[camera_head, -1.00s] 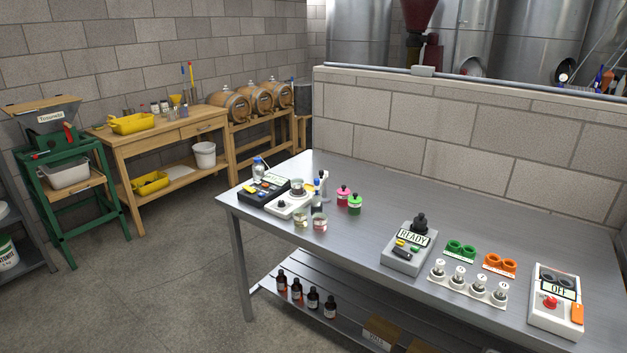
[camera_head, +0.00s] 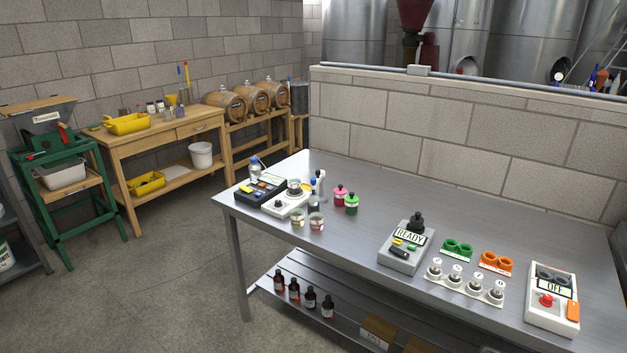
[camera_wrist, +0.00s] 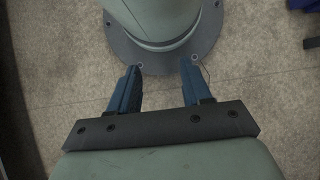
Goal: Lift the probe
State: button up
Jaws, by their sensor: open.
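I cannot pick out the probe for certain. A black meter (camera_head: 262,189) with coloured buttons and a lit display stands at the left end of the steel table (camera_head: 350,218). A white stirrer (camera_head: 284,206) with a small glass vessel (camera_head: 293,188) on its plate stands next to it. A slim pale upright thing with a blue part (camera_head: 320,184) stands just behind the stirrer; it is too small to tell what it is. My gripper (camera_wrist: 162,68) shows only in the wrist view, open and empty, over the floor and my round base, away from the table.
Two small jars (camera_head: 316,221) and pink and green bottles (camera_head: 351,203) stand near the stirrer. A grey READY device (camera_head: 405,255), a white rack of capped vials (camera_head: 465,284), green and orange holders (camera_head: 496,262) and an OFF box (camera_head: 543,312) fill the right side. The table's middle is clear.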

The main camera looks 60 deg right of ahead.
jog(key=w+d+r+m+t+y, duration=0.1)
jog(key=w+d+r+m+y, duration=0.2)
jog(key=w, duration=0.4)
jog(key=w+d+r+m+t+y, duration=0.1)
jog(key=w+d+m+t, duration=0.1)
jog(key=w+m, duration=0.45)
jog(key=w+d+r+m+t+y, duration=0.1)
jog(key=w+d+r+m+y, duration=0.15)
jog(key=w, duration=0.55)
jog(key=w+d+r+m+t+y, duration=0.1)
jog(key=w+d+r+m+t, duration=0.25)
jog(key=w+d+r, duration=0.4)
jog(key=w+d+r+m+t+y, duration=0.1)
jog(key=w+d+r+m+t, duration=0.3)
jog(key=d, duration=0.7)
jog(key=s+d+r+m+t, duration=0.2)
jog(key=d+r+m+t, duration=0.6)
jog(key=d+r, duration=2.15)
jog(key=m+t, duration=0.4)
send_near(313, 179)
jog(key=shift+n+h, duration=0.25)
jog(key=shift+h, duration=0.2)
jog(key=x, duration=1)
jog(key=shift+s, duration=0.1)
